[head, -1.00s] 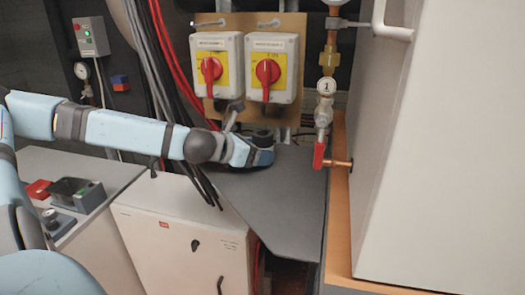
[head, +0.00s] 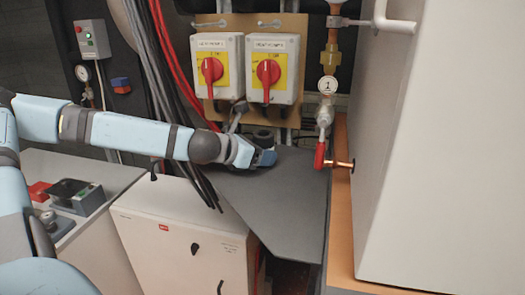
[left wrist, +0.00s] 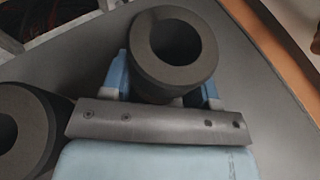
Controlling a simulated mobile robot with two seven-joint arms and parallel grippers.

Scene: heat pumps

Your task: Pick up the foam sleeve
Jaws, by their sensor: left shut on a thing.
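My left gripper (head: 265,157) is low over the grey surface in the head view. In the left wrist view its two blue fingers (left wrist: 165,88) are shut on a dark grey foam sleeve (left wrist: 145,52), a thick hollow cylinder with its open end towards the camera. The fingers hide part of its sides, and I cannot tell whether its base touches the surface. A second dark foam sleeve (left wrist: 42,108) stands left of the gripper in that view, cut by the frame edge. In the head view a dark sleeve (head: 264,137) shows just behind the gripper. My right gripper is not in view.
The grey surface (head: 285,215) is clear in front and to the right. Two red-and-yellow switch boxes (head: 217,98) hang behind. Cables (head: 172,90) hang close to my left arm. A pipe with a red valve handle (head: 320,155) and a large grey cabinet (head: 440,150) stand right.

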